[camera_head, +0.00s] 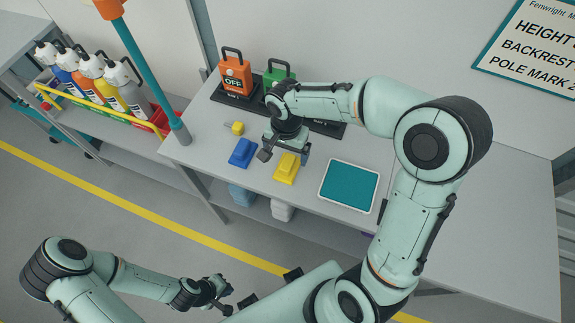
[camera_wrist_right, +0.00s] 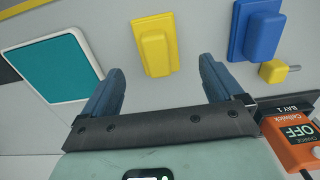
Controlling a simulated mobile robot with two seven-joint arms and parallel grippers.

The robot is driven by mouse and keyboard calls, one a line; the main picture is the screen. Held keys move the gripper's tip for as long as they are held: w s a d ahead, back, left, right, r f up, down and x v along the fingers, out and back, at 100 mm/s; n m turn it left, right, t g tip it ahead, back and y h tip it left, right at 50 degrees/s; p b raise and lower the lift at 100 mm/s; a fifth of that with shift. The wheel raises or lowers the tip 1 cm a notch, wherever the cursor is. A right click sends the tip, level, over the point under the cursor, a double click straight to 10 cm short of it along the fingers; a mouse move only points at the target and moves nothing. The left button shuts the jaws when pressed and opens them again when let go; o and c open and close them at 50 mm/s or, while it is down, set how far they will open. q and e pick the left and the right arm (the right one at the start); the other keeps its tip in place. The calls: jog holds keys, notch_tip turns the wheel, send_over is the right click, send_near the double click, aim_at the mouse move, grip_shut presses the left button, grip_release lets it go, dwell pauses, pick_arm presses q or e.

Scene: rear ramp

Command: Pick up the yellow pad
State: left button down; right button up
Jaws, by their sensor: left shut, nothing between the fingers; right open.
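The yellow pad (camera_head: 286,168) lies on the grey bench between the blue pad and the teal tray. It has a raised block on a flat base. In the right wrist view the yellow pad (camera_wrist_right: 155,45) lies ahead of the gap between the fingers. My right gripper (camera_head: 284,153) is open and empty, just behind the yellow pad in the head view; its two blue-grey fingers (camera_wrist_right: 160,82) show apart in the wrist view. Nothing is between them. My left gripper (camera_head: 222,295) is shut and empty, low at the left, away from the bench.
A blue pad (camera_head: 242,153) and a small yellow piece (camera_head: 236,128) lie to the left. A teal tray (camera_head: 349,185) with a white rim lies to the right. Orange (camera_head: 236,76) and green chargers stand behind. A teal pole (camera_head: 150,80) rises at the bench's left end.

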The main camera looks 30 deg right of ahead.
aim_at(287, 162)
jog(key=shift+s+f, duration=0.2)
jog(key=shift+f, duration=2.8)
jog(key=c, duration=1.1)
